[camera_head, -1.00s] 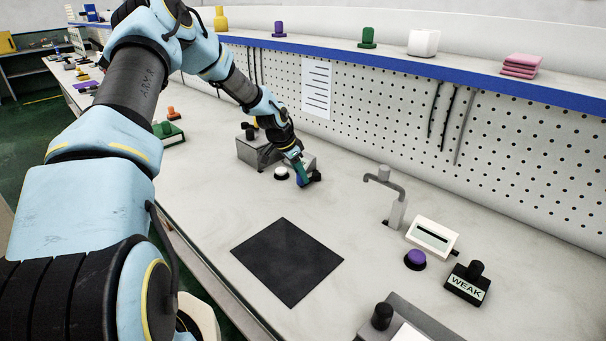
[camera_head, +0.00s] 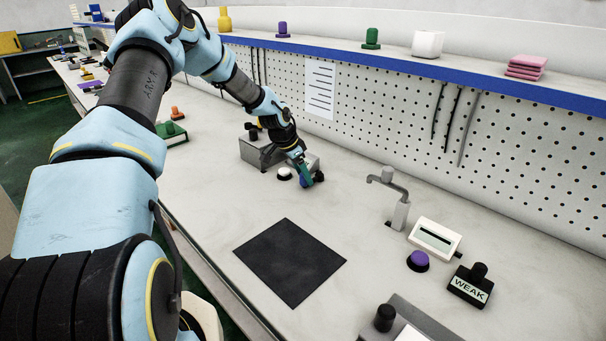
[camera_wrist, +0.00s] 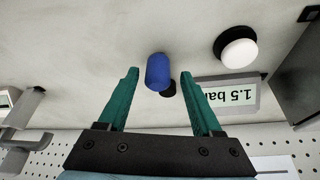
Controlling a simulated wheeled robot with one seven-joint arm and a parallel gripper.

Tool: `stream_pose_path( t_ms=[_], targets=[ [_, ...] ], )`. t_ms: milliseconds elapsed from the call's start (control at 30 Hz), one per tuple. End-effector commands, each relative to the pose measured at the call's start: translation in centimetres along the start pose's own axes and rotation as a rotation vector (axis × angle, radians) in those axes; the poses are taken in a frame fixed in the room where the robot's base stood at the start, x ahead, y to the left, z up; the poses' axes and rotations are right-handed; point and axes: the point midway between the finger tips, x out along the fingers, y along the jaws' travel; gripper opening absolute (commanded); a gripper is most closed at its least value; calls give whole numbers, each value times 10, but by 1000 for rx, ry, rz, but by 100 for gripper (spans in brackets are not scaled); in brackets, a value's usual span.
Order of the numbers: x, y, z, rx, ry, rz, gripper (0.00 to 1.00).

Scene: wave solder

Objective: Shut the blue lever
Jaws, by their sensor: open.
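The blue lever (camera_wrist: 158,71) shows in the wrist view as a rounded blue handle on a dark base. It lies between the tips of my gripper's two green fingers, with a gap on each side. My gripper (camera_wrist: 156,75) is open. In the head view my gripper (camera_head: 302,172) is low over the bench beside the grey metal box, and the lever (camera_head: 305,182) is mostly hidden behind the fingers.
A white button (camera_wrist: 238,47) and a "1.5 bar" label (camera_wrist: 232,93) are close to the lever. A grey box (camera_head: 258,152) stands left of my gripper. A black mat (camera_head: 290,262), a bent tap (camera_head: 398,205) and a purple button (camera_head: 418,260) are nearer; bare bench lies between.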

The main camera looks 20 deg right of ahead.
Motion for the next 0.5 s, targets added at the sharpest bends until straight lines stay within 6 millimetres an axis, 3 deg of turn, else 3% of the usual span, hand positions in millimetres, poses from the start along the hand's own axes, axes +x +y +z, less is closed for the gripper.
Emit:
stream_pose_path(
  t_ms=[233,500],
  targets=[
    [-13,0,0,0,0,-1,66],
    [-64,-1,1,-1,1,-3,66]
  ],
)
